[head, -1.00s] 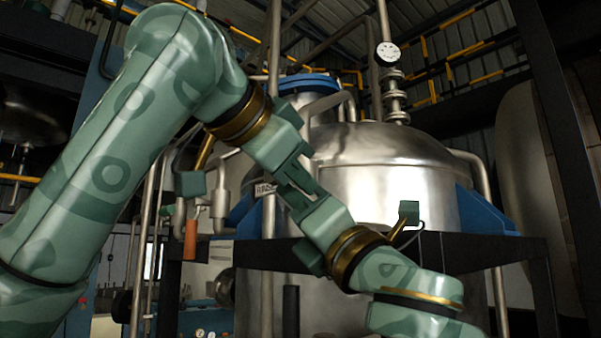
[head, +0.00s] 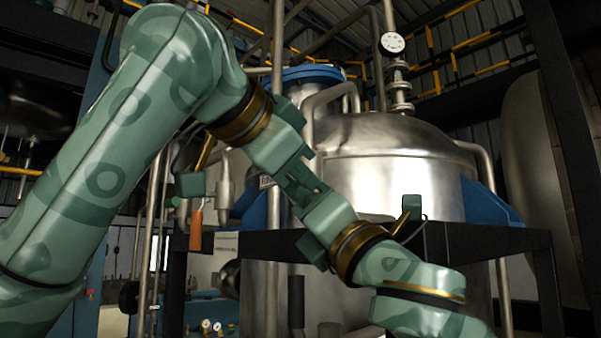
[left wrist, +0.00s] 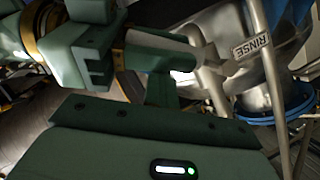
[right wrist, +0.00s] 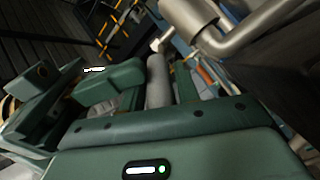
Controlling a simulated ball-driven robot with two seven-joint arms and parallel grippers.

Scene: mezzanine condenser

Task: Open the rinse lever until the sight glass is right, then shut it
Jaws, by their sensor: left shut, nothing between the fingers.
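My left gripper (head: 303,192) is shut and empty, in front of the tank and just right of the label. My right gripper (head: 318,215) comes from the lower right and overlaps it in the picture; contact is unclear. In the right wrist view, a grey cylinder (right wrist: 158,80) shows between green gripper parts; I cannot tell whether it is held. I cannot make out the rinse lever or the sight glass.
A large steel tank (head: 395,170) stands behind a dark frame rail (head: 480,240). An orange handle (head: 196,230) hangs left of the label. A round gauge (head: 392,42) sits above the tank. Pipes and posts crowd the space around my arms.

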